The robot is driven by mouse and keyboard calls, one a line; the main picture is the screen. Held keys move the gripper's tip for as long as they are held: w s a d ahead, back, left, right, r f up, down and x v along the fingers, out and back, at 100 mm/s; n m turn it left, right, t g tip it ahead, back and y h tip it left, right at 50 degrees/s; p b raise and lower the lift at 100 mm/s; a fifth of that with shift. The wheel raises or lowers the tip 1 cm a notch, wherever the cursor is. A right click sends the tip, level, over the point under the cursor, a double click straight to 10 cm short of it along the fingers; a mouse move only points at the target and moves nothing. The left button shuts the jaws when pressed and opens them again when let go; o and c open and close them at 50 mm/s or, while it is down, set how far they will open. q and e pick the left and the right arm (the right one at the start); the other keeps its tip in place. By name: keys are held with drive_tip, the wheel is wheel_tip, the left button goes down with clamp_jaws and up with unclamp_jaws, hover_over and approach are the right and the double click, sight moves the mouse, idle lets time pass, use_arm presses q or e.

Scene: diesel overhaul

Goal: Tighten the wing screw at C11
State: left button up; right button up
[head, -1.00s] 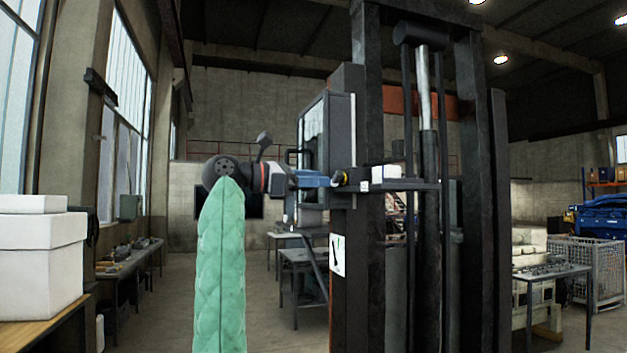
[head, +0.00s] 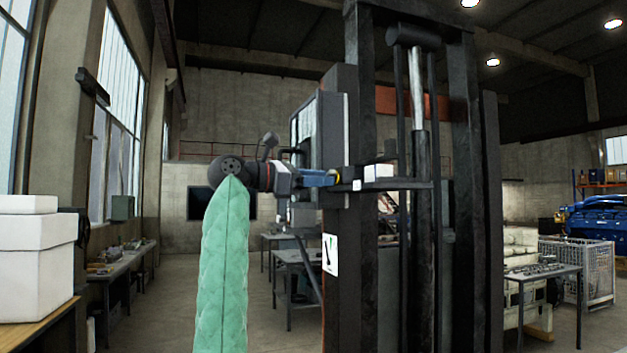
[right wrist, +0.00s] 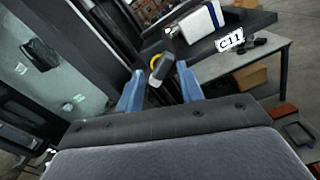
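The wing screw (right wrist: 160,69), dark with a yellow band, shows in the right wrist view beside the plate marked C11 (right wrist: 230,40). In the head view only a bit of yellow (head: 337,178) shows at the tip of my right gripper (head: 320,178). In the right wrist view the blue fingers of my right gripper (right wrist: 159,88) stand apart, with the screw just ahead of and between their tips. No finger visibly touches it. My left gripper is not in view.
A tall dark mast (head: 340,250) stands right behind the gripper. A white block (head: 378,171) sits on the bracket beside the screw. A grey table (right wrist: 255,60) lies below in the wrist view. White boxes (head: 35,260) stand at the left. Open floor lies left of the mast.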

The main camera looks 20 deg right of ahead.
drive_tip(key=shift+d, duration=0.7)
drive_tip(key=shift+s, duration=0.1)
clamp_jaws()
drive_tip(key=m+b, duration=0.3)
drive_tip(key=m, duration=0.1)
drive_tip(key=shift+m, duration=0.3)
